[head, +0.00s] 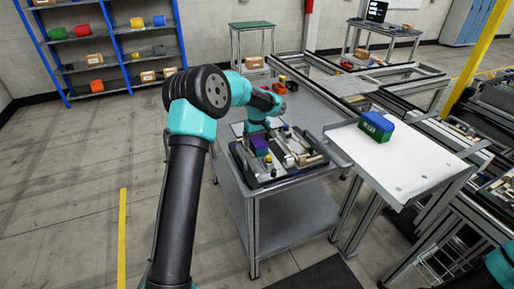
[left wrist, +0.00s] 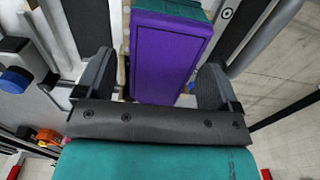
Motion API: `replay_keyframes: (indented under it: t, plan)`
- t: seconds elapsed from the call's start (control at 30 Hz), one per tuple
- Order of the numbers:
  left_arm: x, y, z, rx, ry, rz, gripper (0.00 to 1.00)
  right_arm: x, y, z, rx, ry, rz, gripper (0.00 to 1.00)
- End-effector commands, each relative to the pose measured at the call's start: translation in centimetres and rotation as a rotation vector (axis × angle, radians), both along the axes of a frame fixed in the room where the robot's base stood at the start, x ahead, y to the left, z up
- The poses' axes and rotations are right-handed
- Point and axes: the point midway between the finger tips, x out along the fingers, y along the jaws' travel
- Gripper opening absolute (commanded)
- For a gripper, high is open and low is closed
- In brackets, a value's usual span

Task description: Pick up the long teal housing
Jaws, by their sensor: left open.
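A long block with a purple top (head: 259,142) sits on the tray of the near grey cart, under my left wrist. In the left wrist view the purple part (left wrist: 168,50) lies between the two dark fingers of my left gripper (left wrist: 156,62), with a gap showing at the right finger. A teal part (left wrist: 206,6) shows at its far end; whether this is the long teal housing I cannot tell for sure. My left gripper is open and holds nothing. My right gripper is out of view.
A blue and green block (head: 377,126) stands on the white table (head: 405,170) at the right. Several other parts crowd the dark tray (head: 270,183) around the purple block. Shelves with coloured bins (head: 85,30) stand at back left.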

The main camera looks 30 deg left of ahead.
Motion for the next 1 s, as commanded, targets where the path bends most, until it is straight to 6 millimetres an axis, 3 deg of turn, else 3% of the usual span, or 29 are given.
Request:
replay_keyframes:
  t: [0.17, 0.63, 1.0]
  plan:
    - [0.02, -0.04, -1.48, 0.001, -0.002, -0.001, 0.87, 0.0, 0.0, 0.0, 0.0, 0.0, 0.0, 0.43]
    - [0.03, -0.03, -1.5, 0.001, -0.002, 0.0, 0.87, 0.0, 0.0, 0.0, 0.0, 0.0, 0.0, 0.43]
    - [0.03, -0.03, -1.49, 0.001, -0.002, 0.0, 0.52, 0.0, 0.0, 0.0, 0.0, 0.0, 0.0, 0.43]
